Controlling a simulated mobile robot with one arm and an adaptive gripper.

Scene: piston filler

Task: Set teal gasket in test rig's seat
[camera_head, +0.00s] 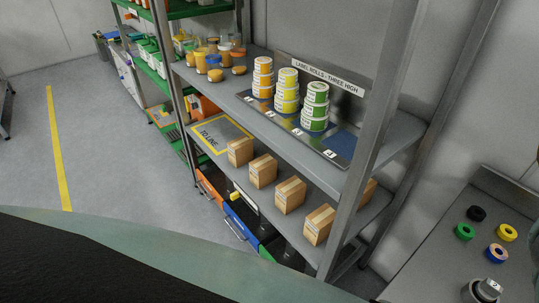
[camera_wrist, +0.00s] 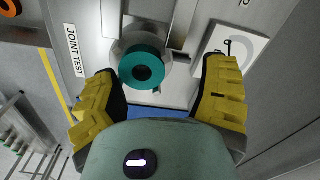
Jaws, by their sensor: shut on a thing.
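The teal gasket (camera_wrist: 124,70), a ring with a dark centre, shows in the wrist view in front of a round grey metal part, probably the test rig's seat. A "JOINT TEST" label (camera_wrist: 75,50) is on the panel to its left. My gripper (camera_wrist: 160,75) has its two yellow fingers on either side of the gasket and is shut on it, though the contact is hard to see. The gasket overlaps the round part, and I cannot tell whether they touch. My gripper is not seen in the head view.
In the head view, a rack shelf (camera_head: 405,128) holds label rolls (camera_head: 287,92) and jars; cardboard boxes (camera_head: 290,194) stand below. A bench at right has several coloured rings (camera_head: 465,231) and a metal fitting (camera_head: 485,291). The floor at left (camera_head: 110,150) is clear.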

